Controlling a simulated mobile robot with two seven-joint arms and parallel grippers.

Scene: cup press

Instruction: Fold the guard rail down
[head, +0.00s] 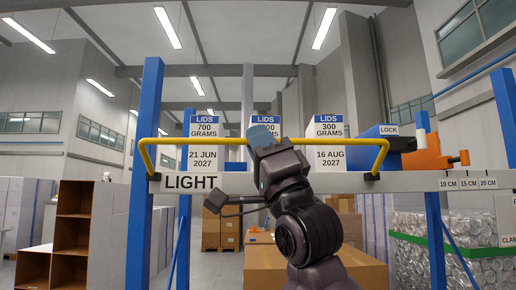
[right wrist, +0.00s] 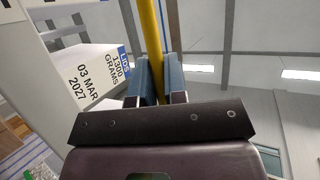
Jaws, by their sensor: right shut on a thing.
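The yellow guard rail (head: 200,141) stands raised as a long bar across the front of the shelf, with bent ends going down to dark pivots at each side. My right gripper (head: 262,135) is at the middle of the rail, its blue fingers shut on it. In the right wrist view the yellow rail (right wrist: 153,40) runs between the two blue fingers (right wrist: 157,82). My left gripper is not in view.
Behind the rail are white lid boxes marked 700 grams (head: 203,145) and 300 grams (head: 329,143); my gripper partly hides the middle one. A blue part labelled LOCK (head: 390,131) and an orange part (head: 428,155) sit at the right. Blue posts (head: 146,110) flank the shelf.

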